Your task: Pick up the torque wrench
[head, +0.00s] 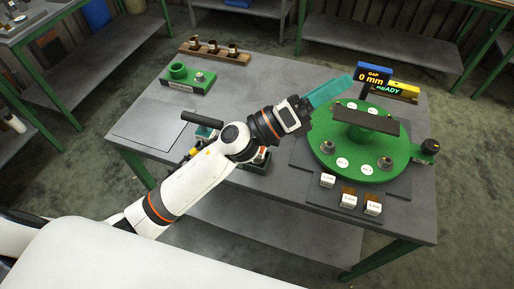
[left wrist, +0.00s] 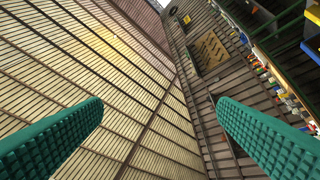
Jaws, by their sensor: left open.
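My left gripper (head: 345,84) reaches over the table's far right part, near the green disc's back edge. In the left wrist view its two teal fingers (left wrist: 160,102) are wide apart with nothing between them. A black bar-shaped handle (head: 202,118) lies left of my left forearm, above a small teal part. It may be the torque wrench, but my arm hides much of what is there, so I cannot tell for sure. The gripper is well to the right of this handle. My right gripper is not in view.
A green round fixture (head: 325,165) with a dark bar stands at right, beside a gap display (head: 374,73) and a yellow ready sign (head: 397,89). Small labelled blocks (head: 349,200) sit in front. A green holder (head: 187,82) and wooden rack (head: 214,53) stand at back left. The left tabletop (head: 150,130) is clear.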

